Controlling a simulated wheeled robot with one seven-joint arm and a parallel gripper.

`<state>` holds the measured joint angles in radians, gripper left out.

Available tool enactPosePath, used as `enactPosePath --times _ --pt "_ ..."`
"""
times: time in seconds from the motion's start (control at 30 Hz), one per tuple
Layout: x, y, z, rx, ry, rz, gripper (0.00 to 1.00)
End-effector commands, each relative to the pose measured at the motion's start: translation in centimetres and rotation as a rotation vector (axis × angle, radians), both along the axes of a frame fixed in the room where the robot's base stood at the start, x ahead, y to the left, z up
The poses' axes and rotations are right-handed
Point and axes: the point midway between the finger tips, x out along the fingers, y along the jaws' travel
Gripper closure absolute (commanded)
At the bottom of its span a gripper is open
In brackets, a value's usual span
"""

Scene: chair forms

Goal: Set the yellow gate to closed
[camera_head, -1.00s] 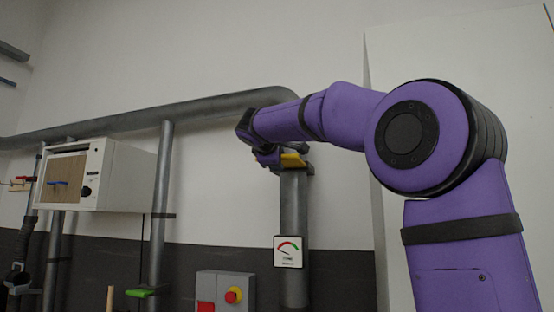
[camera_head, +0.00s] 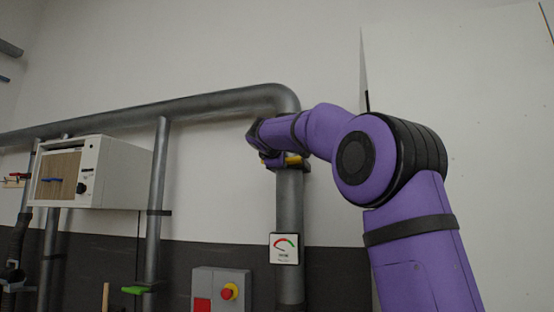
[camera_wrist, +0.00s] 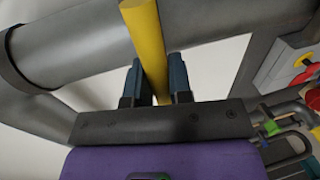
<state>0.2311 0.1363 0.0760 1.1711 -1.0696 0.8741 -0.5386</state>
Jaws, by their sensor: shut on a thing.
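The yellow gate (camera_head: 293,160) is a yellow bar at a collar on the upright grey pipe (camera_head: 289,215), just below its bend, mostly hidden behind my arm in the head view. In the wrist view the yellow gate (camera_wrist: 146,40) is a round bar running up from between my two fingers. My gripper (camera_wrist: 157,75) is shut on it, with a dark blue finger on each side. In the head view my gripper (camera_head: 270,158) is at the pipe, its fingers hardly visible.
A gauge sign (camera_head: 284,248) hangs on the pipe below. A grey box with a red button (camera_head: 229,291) stands lower left. A white cabinet (camera_head: 110,172) and a green handle (camera_head: 135,290) are further left. The wall at right is bare.

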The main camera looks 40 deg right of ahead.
Motion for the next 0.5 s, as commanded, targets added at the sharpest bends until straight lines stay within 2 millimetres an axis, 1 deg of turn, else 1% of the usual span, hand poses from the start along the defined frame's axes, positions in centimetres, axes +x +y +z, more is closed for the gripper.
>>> enactPosePath --times 0.07,0.33,0.37,0.4,0.43,0.47,0.5 --pt "0.21 -0.31 0.03 -0.002 0.000 0.000 1.00" --pt "0.23 -0.36 0.10 -0.004 -0.002 0.001 1.00" --pt "0.22 -0.37 0.10 -0.004 -0.002 0.001 0.73" --pt "0.23 -0.37 0.08 -0.004 -0.002 0.000 0.64" --pt "0.23 -0.36 0.07 -0.003 -0.001 0.000 0.57" --pt "0.23 -0.34 0.06 -0.003 -0.001 0.000 0.55" --pt "0.23 -0.33 0.05 -0.003 -0.001 0.001 0.55"
